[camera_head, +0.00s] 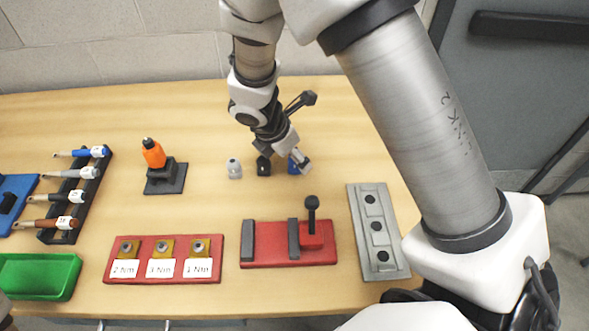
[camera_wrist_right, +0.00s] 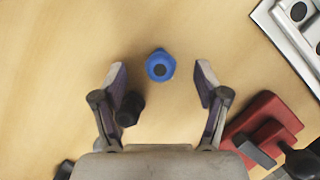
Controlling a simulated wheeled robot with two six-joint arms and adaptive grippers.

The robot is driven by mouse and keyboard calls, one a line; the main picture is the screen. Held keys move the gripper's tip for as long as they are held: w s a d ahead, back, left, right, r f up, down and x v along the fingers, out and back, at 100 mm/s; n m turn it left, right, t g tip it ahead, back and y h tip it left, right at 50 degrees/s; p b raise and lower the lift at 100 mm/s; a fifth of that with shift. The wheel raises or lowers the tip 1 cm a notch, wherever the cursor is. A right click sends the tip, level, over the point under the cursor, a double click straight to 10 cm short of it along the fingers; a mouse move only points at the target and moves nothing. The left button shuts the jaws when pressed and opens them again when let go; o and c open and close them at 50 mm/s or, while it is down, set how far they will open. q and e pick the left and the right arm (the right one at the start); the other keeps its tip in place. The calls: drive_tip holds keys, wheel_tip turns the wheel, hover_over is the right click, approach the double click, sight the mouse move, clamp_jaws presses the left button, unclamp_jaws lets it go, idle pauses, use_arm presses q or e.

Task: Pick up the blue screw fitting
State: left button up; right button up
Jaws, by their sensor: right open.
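The blue screw fitting (camera_head: 293,168) stands on the wooden table, partly hidden behind my right gripper (camera_head: 284,162) in the head view. In the right wrist view the blue fitting (camera_wrist_right: 160,66) is seen from above, with a dark round centre. My right gripper (camera_wrist_right: 161,74) is open, with the fitting between its fingertips in the picture and a gap on both sides. Nothing is held. The height of the fingertips above the table is hard to tell. My left gripper is not in view.
A black fitting (camera_wrist_right: 130,108) is close by the left finger, and a white fitting (camera_head: 234,169) stands further left. A red clamp fixture (camera_head: 270,257), a grey plate with holes (camera_head: 356,229) and a red torque tray (camera_head: 113,246) lie nearer. An orange driver (camera_head: 153,154) stands left.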

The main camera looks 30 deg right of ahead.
drive_tip(key=shift+x, duration=1.05)
drive_tip(key=shift+w+d+f, duration=0.1)
drive_tip(key=shift+d+f, duration=0.05)
drive_tip(key=shift+f, duration=0.15)
use_arm(q)
drive_tip(key=shift+f, duration=0.55)
use_arm(e)
drive_tip(key=shift+r, duration=0.1)
drive_tip(key=c, duration=1.2)
